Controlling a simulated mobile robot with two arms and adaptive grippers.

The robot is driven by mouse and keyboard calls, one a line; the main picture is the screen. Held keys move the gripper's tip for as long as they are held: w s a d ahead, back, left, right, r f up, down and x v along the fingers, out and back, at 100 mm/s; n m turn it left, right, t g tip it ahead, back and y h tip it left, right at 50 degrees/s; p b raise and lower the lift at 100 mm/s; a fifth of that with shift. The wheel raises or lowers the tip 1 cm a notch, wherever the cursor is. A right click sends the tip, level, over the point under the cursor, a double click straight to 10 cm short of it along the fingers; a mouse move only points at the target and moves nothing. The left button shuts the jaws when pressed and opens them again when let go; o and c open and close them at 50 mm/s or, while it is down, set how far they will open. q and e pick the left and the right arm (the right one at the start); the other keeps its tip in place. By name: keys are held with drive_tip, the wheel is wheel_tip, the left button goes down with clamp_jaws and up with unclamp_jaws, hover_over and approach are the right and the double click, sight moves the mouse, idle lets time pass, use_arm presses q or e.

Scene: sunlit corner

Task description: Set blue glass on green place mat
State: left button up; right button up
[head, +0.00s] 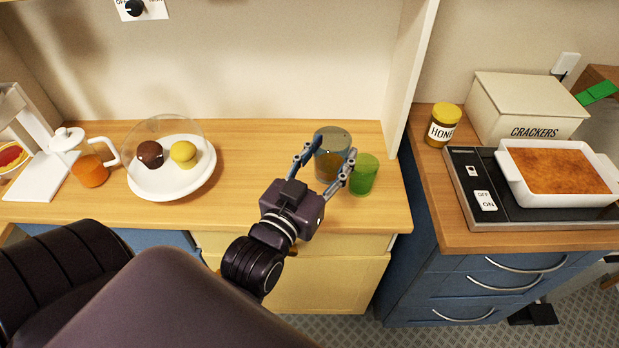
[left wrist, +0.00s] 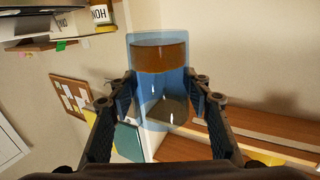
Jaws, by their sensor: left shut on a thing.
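The blue glass (head: 333,141) is between the fingers of my left gripper (head: 328,165), over the back right of the left wooden counter. In the left wrist view, the blue glass (left wrist: 165,105) sits between both finger pads of the left gripper (left wrist: 165,100), with brown contents at one end. I cannot tell whether its base touches the counter. A green flat piece, probably the green place mat (head: 597,92), lies at the far right on a wooden surface, partly cut off. My right gripper is not in view.
A green glass (head: 364,175) stands just right of the blue glass. A white panel (head: 408,75) divides the counters. The right counter holds a honey jar (head: 443,125), a crackers box (head: 527,105) and a baking dish (head: 556,172) on a hob. A covered plate (head: 172,182) is left.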

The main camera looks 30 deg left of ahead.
use_arm(q)
drive_tip(key=w+a+r+n+y, duration=0.1)
drive_tip(key=w+a+r, duration=0.1)
drive_tip(key=a, duration=0.3)
drive_tip(key=w+a+r+n+y, duration=0.1)
drive_tip(key=w+a+r+y, duration=0.1)
drive_tip(key=a, duration=0.2)
drive_tip(key=shift+a+r+g, duration=0.25)
drive_tip(key=shift+a+g, duration=0.05)
drive_tip(key=shift+a, duration=0.05)
wheel_tip(320, 180, down, 18)
drive_tip(key=shift+f+b, duration=0.15)
drive_tip(key=shift+b, duration=0.15)
drive_tip(key=shift+f+p, duration=0.25)
drive_tip(key=shift+p, duration=0.1)
drive_tip(key=shift+f, duration=0.4)
